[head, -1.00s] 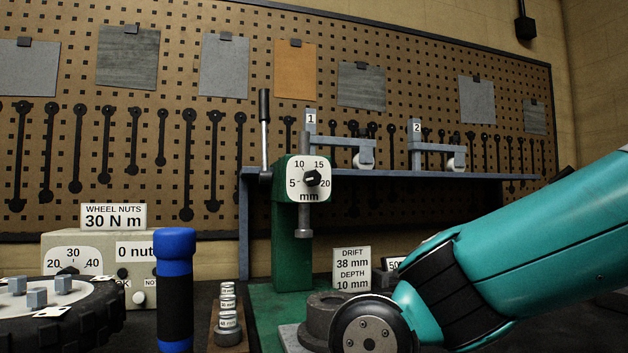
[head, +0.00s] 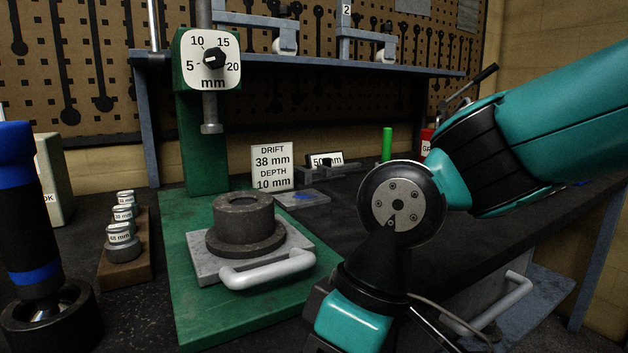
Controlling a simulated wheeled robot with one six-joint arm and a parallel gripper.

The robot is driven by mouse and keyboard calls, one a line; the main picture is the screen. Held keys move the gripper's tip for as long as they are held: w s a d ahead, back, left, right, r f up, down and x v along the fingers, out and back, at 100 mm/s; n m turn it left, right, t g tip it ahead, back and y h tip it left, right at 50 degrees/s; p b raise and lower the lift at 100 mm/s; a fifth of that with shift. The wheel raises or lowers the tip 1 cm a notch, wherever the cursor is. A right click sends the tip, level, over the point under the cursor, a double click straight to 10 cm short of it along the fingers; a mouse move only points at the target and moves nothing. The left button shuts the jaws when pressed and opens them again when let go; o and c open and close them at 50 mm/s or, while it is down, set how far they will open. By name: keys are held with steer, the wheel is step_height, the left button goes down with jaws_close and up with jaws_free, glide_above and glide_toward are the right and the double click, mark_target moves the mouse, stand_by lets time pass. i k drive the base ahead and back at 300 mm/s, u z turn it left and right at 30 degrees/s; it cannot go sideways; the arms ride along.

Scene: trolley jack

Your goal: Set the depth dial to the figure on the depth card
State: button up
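The depth dial (head: 228,79) is a white plate on the head of the green press (head: 205,150), marked 5, 10, 15, 20 and mm. Its black knob (head: 213,58) sits in the middle; I cannot tell surely which figure it points at. The depth card (head: 272,168) stands behind the press base and reads DRIFT 38 mm, DEPTH 10 mm. My arm reaches in from the right, its wrist low and right of the dial, well apart from it. My gripper's fingers are out of view below the picture.
A dark bushing (head: 243,222) sits on a grey plate with a pale handle (head: 268,268) on the press base. Several labelled drifts (head: 123,242) stand in a wooden rack at left. A blue-and-black tool (head: 30,220) stands in the left foreground. A grey shelf (head: 300,65) runs behind.

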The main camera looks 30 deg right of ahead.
mark_target(214, 58)
steer(key=z, duration=0.15)
steer(key=k, duration=0.5)
steer(key=z, duration=2.95)
steer(key=k, duration=1.15)
steer(key=u, duration=2.05)
steer(key=i, duration=0.5)
